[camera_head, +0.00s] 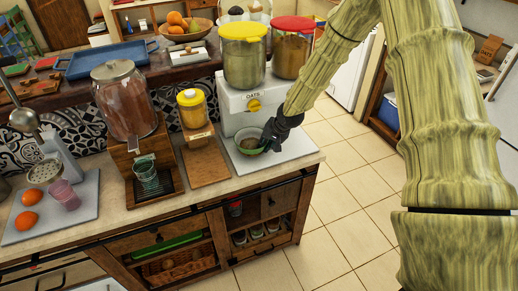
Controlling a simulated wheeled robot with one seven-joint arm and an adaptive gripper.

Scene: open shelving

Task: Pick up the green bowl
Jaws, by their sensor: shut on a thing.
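The green bowl (247,148) is small and round, with a brownish inside. It is at the right end of the counter, over a pale grey board (293,148) in front of the oats box. My gripper (267,141) is black and reaches down from the upper right. It is shut on the bowl's right rim. The fingertips are small and partly hidden by the hand. I cannot tell whether the bowl touches the board or is slightly above it.
A white oats box (232,115) with yellow-lidded (243,65) and red-lidded (291,48) jars stands just behind the bowl. A wooden board (205,165) and a drink dispenser (126,100) stand left. The tiled floor (345,200) to the right is clear.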

